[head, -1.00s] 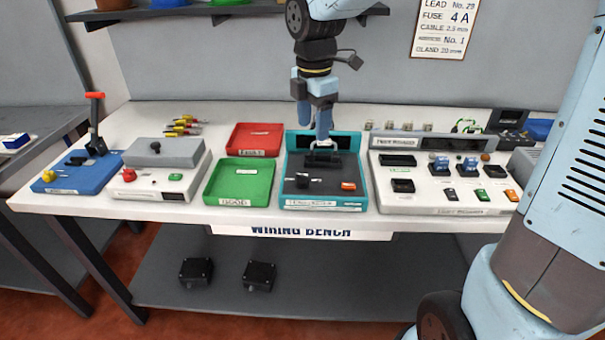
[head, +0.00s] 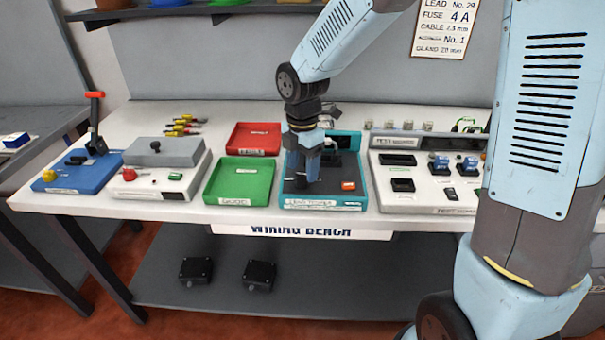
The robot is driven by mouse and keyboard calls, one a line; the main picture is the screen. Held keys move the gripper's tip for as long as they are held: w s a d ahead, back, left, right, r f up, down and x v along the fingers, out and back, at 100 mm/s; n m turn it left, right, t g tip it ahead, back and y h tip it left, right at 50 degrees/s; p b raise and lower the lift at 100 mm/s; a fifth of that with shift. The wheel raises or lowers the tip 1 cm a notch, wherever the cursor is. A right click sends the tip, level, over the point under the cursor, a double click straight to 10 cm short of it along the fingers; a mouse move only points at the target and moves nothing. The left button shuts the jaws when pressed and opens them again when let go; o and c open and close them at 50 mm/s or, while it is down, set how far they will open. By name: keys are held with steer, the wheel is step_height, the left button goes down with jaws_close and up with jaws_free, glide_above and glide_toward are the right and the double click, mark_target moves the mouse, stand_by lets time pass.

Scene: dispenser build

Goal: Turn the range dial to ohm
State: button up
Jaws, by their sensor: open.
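The teal lead tester (head: 353,188) sits on the bench, with a dark panel and an orange button (head: 348,186) at its right. My gripper (head: 304,178) is over the left part of this panel, fingers pointing down. It is open, its fingertips low at the place of the black range dial. The dial is mostly hidden behind the fingers, so I cannot tell where its pointer stands or whether the fingers touch it. The marks around the dial are too small to read.
The green tray (head: 210,188) stands close left of the tester, with the red tray (head: 236,139) behind it. A white panel unit (head: 420,200) with dark sockets stands close right. A grey-lidded white unit (head: 150,190) and a blue lever device (head: 60,184) are farther left.

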mark_target(302, 180)
steer(key=shift+f, duration=1.45)
steer(key=shift+c, duration=0.4)
steer(key=c, duration=0.9)
steer(key=shift+c, duration=0.2)
